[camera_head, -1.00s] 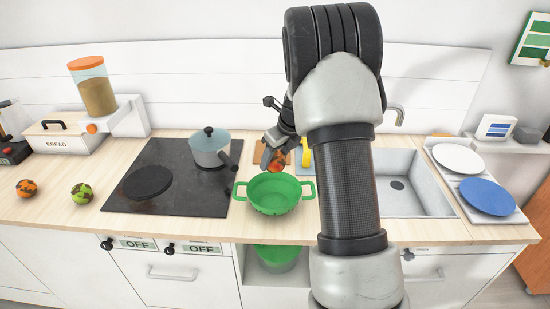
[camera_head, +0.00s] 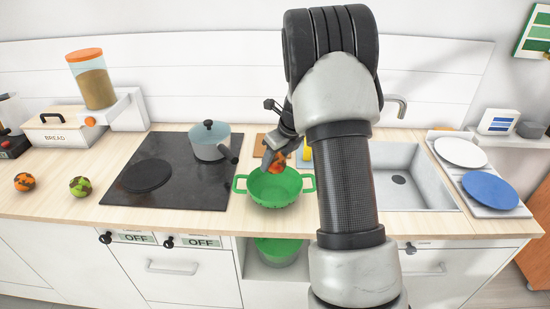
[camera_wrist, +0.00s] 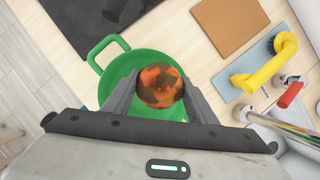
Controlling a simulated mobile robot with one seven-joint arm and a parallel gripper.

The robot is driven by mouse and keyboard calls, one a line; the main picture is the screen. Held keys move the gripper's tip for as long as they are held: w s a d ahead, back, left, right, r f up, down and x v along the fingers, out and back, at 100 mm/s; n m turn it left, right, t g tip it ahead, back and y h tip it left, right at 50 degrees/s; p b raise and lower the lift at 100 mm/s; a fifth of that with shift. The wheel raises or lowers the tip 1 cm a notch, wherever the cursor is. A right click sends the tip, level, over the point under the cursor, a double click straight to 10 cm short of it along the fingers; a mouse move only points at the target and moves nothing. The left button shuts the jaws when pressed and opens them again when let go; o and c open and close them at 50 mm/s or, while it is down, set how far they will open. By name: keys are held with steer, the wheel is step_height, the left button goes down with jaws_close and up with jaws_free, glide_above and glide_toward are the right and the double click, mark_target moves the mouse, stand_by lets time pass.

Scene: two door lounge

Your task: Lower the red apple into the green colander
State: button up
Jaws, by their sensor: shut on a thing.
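A red apple with dark patches (camera_wrist: 160,86) is held between the two fingers of my gripper (camera_wrist: 158,98) in the wrist view. In the head view the apple (camera_head: 277,163) is at the tip of my gripper (camera_head: 276,160), over the far part of the green colander. The green colander (camera_head: 273,194) stands on the counter between the cooktop and the sink, its two handles out to the sides. In the wrist view the colander (camera_wrist: 117,72) lies below the apple, partly hidden by my gripper. I cannot tell whether the apple is inside the rim.
A grey pot (camera_head: 210,142) stands on the black cooktop (camera_head: 190,185) left of the colander. A yellow-handled brush (camera_wrist: 265,70) and a cork board (camera_wrist: 229,24) lie close by. The sink (camera_head: 405,190) is to the right. Two round fruits (camera_head: 80,186) lie far left.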

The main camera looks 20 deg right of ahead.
mark_target(275, 167)
steer(key=shift+f+b, duration=0.55)
steer(key=shift+f, duration=0.7)
steer(key=shift+f, duration=0.3)
steer(key=o, duration=1.2)
steer(key=shift+o, duration=0.2)
steer(key=v, duration=1.7)
steer(key=shift+r+p, duration=0.25)
steer(key=shift+p, duration=0.05)
